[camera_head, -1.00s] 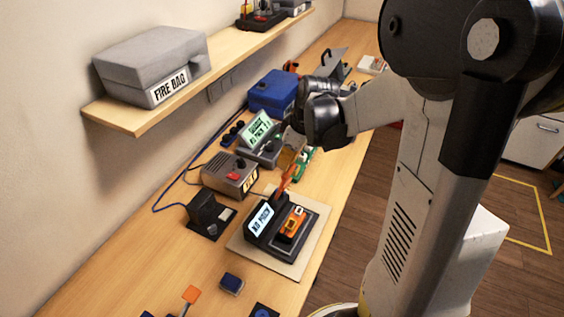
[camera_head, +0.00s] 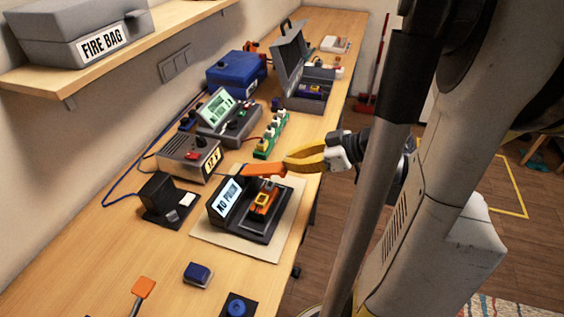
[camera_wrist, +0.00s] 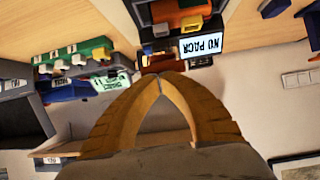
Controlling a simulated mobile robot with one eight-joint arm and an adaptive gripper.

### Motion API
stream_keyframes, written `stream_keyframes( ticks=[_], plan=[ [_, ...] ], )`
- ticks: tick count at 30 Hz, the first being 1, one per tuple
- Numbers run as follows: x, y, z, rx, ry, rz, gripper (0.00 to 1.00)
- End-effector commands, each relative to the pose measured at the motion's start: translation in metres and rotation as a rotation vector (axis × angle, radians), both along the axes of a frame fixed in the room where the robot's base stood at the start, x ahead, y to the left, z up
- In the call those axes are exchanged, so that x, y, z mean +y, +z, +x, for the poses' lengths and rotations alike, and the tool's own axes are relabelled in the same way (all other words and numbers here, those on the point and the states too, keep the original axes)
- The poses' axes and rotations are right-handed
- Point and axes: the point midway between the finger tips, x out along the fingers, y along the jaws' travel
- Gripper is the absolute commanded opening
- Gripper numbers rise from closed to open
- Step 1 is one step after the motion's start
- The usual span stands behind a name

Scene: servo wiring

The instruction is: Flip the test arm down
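The servo tester (camera_head: 222,220) is a dark box with a lit screen and stands on a pale mat (camera_head: 283,238). An orange servo (camera_head: 263,202) sits in it. The orange-ended test arm (camera_head: 263,171) stands raised above the tester's back edge, over the servo. My gripper (camera_head: 288,165) has yellow fingers and is at the right end of the arm's orange tip. In the wrist view my gripper (camera_wrist: 160,76) has its fingertips together, with the tester's screen (camera_wrist: 201,45) beyond. Nothing shows between the tips; whether they touch the arm is unclear.
A grey power supply (camera_head: 190,160), a meter box with a green screen (camera_head: 215,108) and a green connector strip (camera_head: 273,132) stand behind. A black box (camera_head: 160,193) is to the left. A small blue block (camera_head: 198,273) and another orange-tipped lever (camera_head: 142,288) are in front.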

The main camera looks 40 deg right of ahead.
Motion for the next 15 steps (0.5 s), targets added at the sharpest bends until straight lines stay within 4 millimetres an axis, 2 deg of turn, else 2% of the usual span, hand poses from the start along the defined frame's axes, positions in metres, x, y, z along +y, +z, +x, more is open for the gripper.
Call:
stream_keyframes(
  ticks=[1,3,15],
  plan=[
    [-0.002,-0.011,-0.003,0.001,-0.001,0.0,0.0],
    [-0.004,-0.018,-0.007,0.001,-0.001,-0.001,0.0],
    [-0.01,-0.048,-0.016,0.003,-0.001,-0.001,0.0]
  ],
)
